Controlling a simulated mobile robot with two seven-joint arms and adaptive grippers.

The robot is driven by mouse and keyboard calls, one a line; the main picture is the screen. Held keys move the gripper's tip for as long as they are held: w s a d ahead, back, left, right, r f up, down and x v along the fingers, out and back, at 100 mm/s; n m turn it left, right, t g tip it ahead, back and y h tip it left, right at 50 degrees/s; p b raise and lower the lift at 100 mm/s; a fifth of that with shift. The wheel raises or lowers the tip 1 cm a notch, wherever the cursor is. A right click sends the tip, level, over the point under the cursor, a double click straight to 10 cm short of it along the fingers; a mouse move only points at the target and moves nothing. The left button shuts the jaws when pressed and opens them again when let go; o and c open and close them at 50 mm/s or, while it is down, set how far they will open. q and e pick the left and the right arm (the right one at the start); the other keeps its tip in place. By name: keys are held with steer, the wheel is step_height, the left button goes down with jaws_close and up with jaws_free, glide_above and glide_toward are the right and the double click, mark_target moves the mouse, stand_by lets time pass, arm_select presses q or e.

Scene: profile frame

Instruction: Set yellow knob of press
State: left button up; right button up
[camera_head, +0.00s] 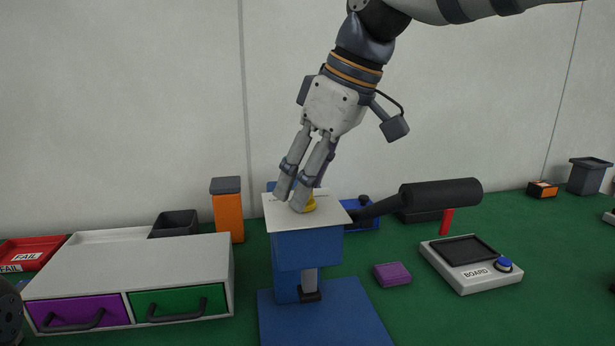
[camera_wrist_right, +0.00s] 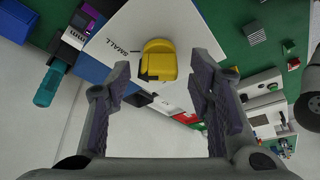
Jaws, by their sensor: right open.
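The blue press (camera_head: 307,250) stands on a blue base plate in the middle of the table, with a white top plate (camera_head: 333,215). The yellow knob (camera_head: 311,204) sits on that plate, partly hidden by the fingers of my right gripper (camera_head: 291,203). In the right wrist view the knob (camera_wrist_right: 158,63) shows on the white plate beside the word SMALL. There, my right gripper (camera_wrist_right: 165,105) is open, with a finger on each side and the knob ahead between them. No contact with the knob is visible. My left gripper is not seen.
A black lever handle (camera_head: 440,194) reaches right from the press. A white cabinet (camera_head: 140,265) with purple and green drawers stands left, an orange container (camera_head: 227,215) behind it. A purple block (camera_head: 392,274) and a BOARD device (camera_head: 470,264) lie right. The green table is clear between them.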

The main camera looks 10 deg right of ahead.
steer(key=shift+c, duration=0.3)
jaws_close()
steer(key=shift+w+n, duration=0.1)
steer(key=shift+n, duration=0.2)
steer(key=n+g, duration=0.1)
steer(key=n, duration=0.1)
steer(key=shift+n+y, duration=0.3)
steer(key=shift+n, duration=0.1)
steer(key=n, duration=0.1)
steer(key=n+g, duration=0.1)
steer(key=shift+w+f+n, duration=0.1)
steer(key=shift+w+n, duration=0.1)
steer(key=shift+n, duration=0.2)
steer(key=n+g+b, duration=0.2)
steer(key=n, duration=0.3)
steer(key=shift+w+f, duration=0.1)
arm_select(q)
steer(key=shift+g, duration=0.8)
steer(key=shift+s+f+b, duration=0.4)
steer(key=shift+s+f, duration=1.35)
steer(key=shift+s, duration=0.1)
arm_select(e)
steer(key=shift+n+g, duration=0.9)
steer(key=shift+n, duration=1.3)
steer(key=shift+r+n+h, duration=0.2)
steer(key=shift+n+h, duration=0.1)
steer(key=shift+h, duration=0.1)
